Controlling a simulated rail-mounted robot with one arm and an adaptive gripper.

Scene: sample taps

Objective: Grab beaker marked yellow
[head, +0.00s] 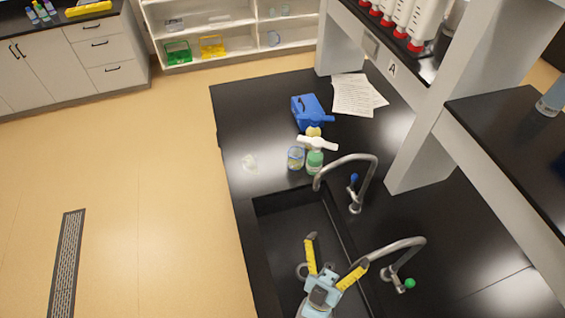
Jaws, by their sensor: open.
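A small clear beaker (296,158) with bluish and yellowish colouring stands on the black bench behind the sink. My gripper (336,251), with two yellow fingers spread apart, is open and empty over the sink. It is well short of both vessels and touches neither.
A green bottle with a white top (315,162) stands close right of the beaker. A blue container (308,112) and papers (355,95) lie behind. Two curved taps (366,172) (405,246) reach over the black sink (290,205). The bench's back-left part is clear.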

